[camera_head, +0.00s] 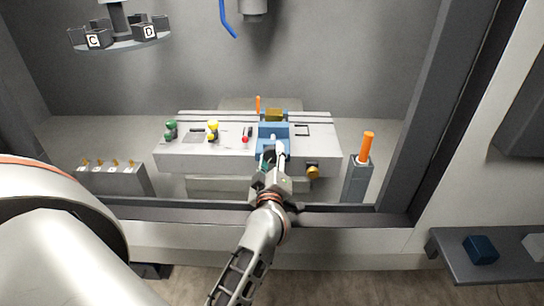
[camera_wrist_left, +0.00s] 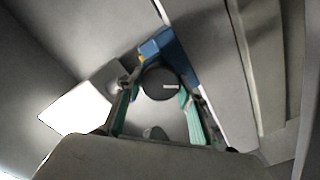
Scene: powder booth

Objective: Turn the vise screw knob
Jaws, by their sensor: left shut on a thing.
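The blue vise (camera_head: 272,130) stands on the grey slotted table (camera_head: 200,158), right of its middle. In the left wrist view the vise body (camera_wrist_left: 177,58) shows behind a dark round knob (camera_wrist_left: 160,84) with a short pale mark on its face. My left gripper (camera_head: 270,160) is at the front of the vise; it also shows in the left wrist view (camera_wrist_left: 160,100). Its teal-padded fingers are on both sides of the knob and shut on it. In the head view the gripper hides the knob. My right gripper is not in view.
Green and yellow knobs (camera_head: 213,131) stand on the table's left part. A brass knob (camera_head: 313,171) is at the table's front, right of my gripper. An orange-handled post (camera_head: 366,148) stands farther right. The booth's front sill (camera_head: 340,217) runs below my wrist.

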